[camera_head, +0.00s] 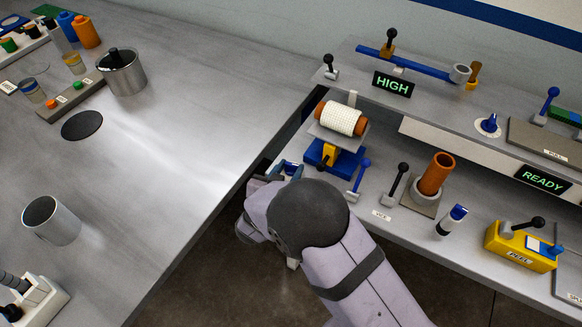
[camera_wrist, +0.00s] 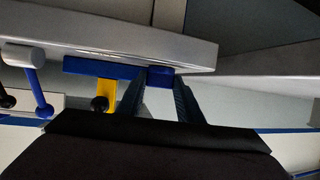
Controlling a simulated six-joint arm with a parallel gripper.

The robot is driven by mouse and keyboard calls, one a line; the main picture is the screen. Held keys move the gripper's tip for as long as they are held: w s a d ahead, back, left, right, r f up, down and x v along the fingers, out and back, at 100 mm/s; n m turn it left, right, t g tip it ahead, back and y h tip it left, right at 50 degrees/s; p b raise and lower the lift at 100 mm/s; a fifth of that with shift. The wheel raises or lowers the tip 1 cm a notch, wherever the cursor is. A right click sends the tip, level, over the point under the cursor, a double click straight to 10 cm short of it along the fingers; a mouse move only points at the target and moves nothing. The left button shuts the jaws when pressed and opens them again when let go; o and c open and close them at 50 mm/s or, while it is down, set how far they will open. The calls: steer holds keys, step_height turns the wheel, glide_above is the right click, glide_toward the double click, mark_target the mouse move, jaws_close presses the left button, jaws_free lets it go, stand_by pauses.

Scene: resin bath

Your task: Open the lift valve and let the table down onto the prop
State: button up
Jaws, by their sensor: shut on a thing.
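The lift table stands at the left end of the bench, with a grey top plate (camera_head: 325,134) raised above a blue base (camera_head: 347,163). A white-wrapped roll with orange ends (camera_head: 342,118) lies on the plate. A yellow piece with a black knob (camera_head: 328,152) stands under the plate; it also shows in the wrist view (camera_wrist: 106,92). My gripper (camera_wrist: 160,78) is shut on a small blue block (camera_wrist: 158,76) at the end of the blue base. My wrist hides most of the grip in the head view. I cannot tell which part is the valve.
A blue lever (camera_head: 361,172) and a black-knobbed lever (camera_head: 396,181) stand right of the lift. An orange cylinder (camera_head: 436,174) is farther right. A display reads HIGH (camera_head: 393,84), another READY (camera_head: 542,180). A gap separates the bench from the left table (camera_head: 170,130).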

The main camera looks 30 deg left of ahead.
steer(key=shift+a+m+h, duration=0.25)
steer(key=shift+m+h, duration=0.85)
steer(key=shift+h, duration=0.2)
steer(key=shift+r, duration=0.1)
steer(key=o, duration=0.8)
steer(key=shift+b+v, duration=0.8)
steer(key=shift+v, duration=2.8)
